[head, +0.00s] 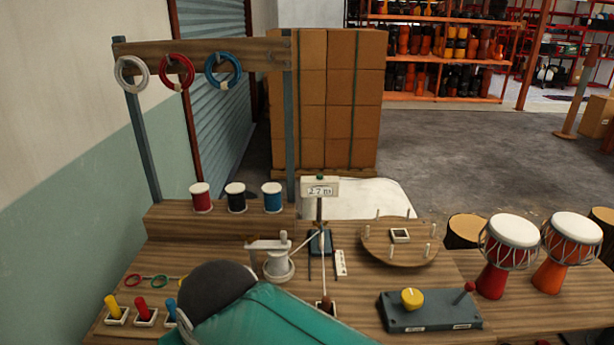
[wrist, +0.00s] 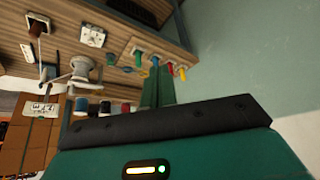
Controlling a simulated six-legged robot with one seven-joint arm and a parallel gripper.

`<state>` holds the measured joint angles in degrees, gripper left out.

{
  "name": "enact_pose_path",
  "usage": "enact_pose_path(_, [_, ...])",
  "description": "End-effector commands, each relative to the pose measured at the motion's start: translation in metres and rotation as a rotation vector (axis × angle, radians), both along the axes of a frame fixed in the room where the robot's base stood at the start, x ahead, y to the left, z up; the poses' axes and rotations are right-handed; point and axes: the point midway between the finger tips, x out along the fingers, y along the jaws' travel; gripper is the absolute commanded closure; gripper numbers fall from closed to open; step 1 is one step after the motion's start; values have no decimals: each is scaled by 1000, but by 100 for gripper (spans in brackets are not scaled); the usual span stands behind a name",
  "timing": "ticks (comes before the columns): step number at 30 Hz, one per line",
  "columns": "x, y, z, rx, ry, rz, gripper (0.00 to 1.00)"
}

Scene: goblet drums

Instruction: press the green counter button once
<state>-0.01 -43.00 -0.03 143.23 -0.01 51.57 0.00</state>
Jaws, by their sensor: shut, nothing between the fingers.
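The counter (head: 320,188) is a small white display box on a post at the back of the bench. A small green button (head: 320,178) sits on its top. In the wrist view the display (wrist: 41,108) shows upside down at the far left, and its button is too small to make out. My gripper (wrist: 159,72) is shut and empty in the wrist view, with the display well off to its left, apart from it. In the head view my teal arm covers the front of the bench, and the gripper's tips cannot be made out.
A winding device (head: 277,262) and a round pegged board (head: 400,243) stand near the counter. A rack with coloured rings (head: 178,71) and spools (head: 235,198) is behind left. A grey lever box (head: 430,311) and drums (head: 508,255) are at right.

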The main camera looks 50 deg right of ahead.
Motion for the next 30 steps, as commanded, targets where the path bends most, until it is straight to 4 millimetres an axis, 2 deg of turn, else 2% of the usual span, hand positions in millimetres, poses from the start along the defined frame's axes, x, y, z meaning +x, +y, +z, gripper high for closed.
enact_pose_path(14, [0,0,0,0,1,-1,100])
enact_pose_path(17, [8,-3,7,3,-4,-19,100])
enact_pose_path(20, [28,-12,24,12,-12,-71,100])
enact_pose_path(23, [63,-29,49,28,-29,-150,100])
enact_pose_path(26, [106,-55,75,49,-50,-246,100])
enact_pose_path(30, [165,-99,105,82,-84,-380,100])
